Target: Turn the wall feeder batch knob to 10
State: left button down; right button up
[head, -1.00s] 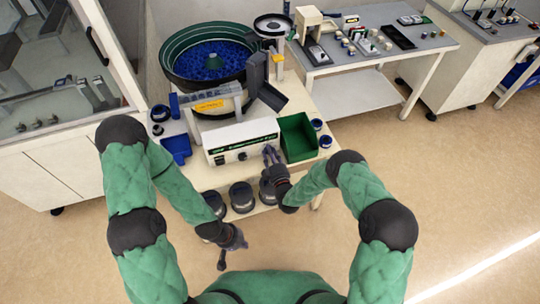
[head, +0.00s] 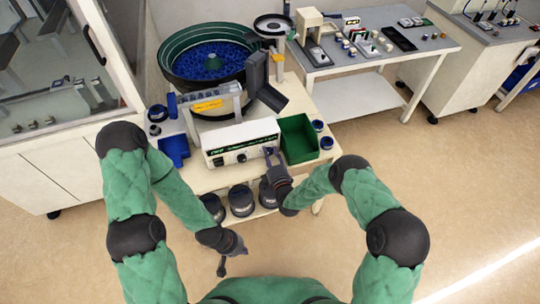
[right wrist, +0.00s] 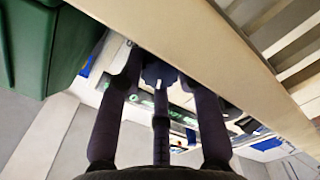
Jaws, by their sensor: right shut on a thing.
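The white feeder control box (head: 240,142) stands at the front of the feeder table, with a green-lettered panel and a black knob (head: 242,157) left of my right gripper. My right gripper (head: 270,153) is at the right end of the box's front panel. In the right wrist view its fingers (right wrist: 160,80) are shut on a small dark knob (right wrist: 158,73), mostly hidden between them. The number setting cannot be read. My left gripper (head: 222,266) hangs low in front of the table, away from the box; its fingers are too small to judge.
A green bin (head: 298,139) sits close to the right of the control box and shows in the right wrist view (right wrist: 45,50). The blue-filled bowl feeder (head: 205,58) is behind. Several dark round containers (head: 241,200) stand on the lower shelf. Open floor lies to the right.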

jog(key=shift+a+r, duration=0.1)
jog(key=shift+a, duration=0.05)
jog(key=o, duration=0.9)
jog(key=shift+c, duration=0.2)
jog(key=shift+s, duration=0.25)
jog(key=v, duration=1.1)
jog(key=shift+s, duration=0.2)
